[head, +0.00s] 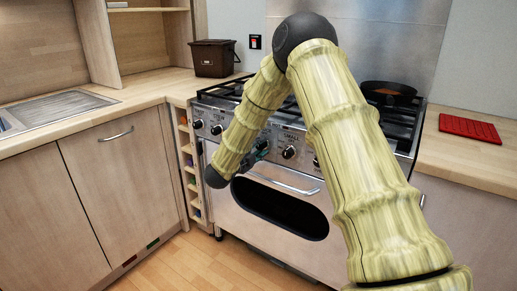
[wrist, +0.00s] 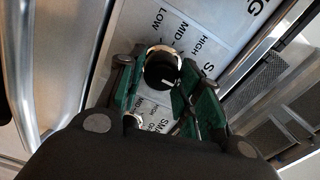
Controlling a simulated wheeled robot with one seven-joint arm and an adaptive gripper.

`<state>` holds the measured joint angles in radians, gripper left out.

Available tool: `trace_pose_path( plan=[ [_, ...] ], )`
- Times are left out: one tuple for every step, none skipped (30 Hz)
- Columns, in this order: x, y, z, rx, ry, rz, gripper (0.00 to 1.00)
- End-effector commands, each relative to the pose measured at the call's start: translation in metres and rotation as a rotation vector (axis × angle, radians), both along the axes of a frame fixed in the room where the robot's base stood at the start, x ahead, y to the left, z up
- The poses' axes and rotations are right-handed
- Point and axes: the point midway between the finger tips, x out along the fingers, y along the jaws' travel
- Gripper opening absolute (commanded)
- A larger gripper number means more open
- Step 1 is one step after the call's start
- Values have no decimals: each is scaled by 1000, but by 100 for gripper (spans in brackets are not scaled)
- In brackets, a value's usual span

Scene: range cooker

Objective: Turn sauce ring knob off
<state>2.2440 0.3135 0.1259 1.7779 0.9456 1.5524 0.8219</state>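The range cooker's front panel carries several black knobs with silver bases. One knob (wrist: 163,68) sits between my gripper's fingers in the wrist view, with a white mark on its face. Printing beside it reads LOW, MID and HIGH; no full ring name is legible, so I cannot tell that it is the sauce knob. My gripper (wrist: 158,88) has its green fingers apart, one on each side of this knob; contact is unclear. In the head view my gripper (head: 254,154) is at the panel, partly hidden by my arm. Another knob (head: 289,152) shows to its right.
A silver oven handle (head: 284,184) runs just below the panel. A dark pan (head: 389,92) stands on the hob at the right. Two knobs, one of them here (head: 197,124), are at the panel's left. A red mat (head: 469,128) lies on the right worktop.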

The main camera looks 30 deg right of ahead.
Motion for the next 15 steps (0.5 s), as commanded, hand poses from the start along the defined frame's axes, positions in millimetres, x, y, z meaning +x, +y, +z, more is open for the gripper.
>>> trace_pose_path(
  plan=[
    [-1,0,-1,0,2,0,46],
    [-1,0,-1,0,2,0,52],
    [0,0,-1,1,1,0,55],
    [0,0,-1,1,1,0,55],
    [0,0,-1,1,1,0,55],
    [0,0,-1,0,1,0,55],
    [0,0,-1,0,1,0,55],
    [0,0,0,0,1,0,55],
    [0,0,0,0,1,0,55],
    [0,0,0,0,1,0,55],
    [0,0,0,0,1,0,55],
    [0,0,0,0,1,0,55],
    [0,1,0,0,1,0,55],
    [-1,2,0,0,1,0,55],
    [-2,4,0,0,1,1,55]
  ],
)
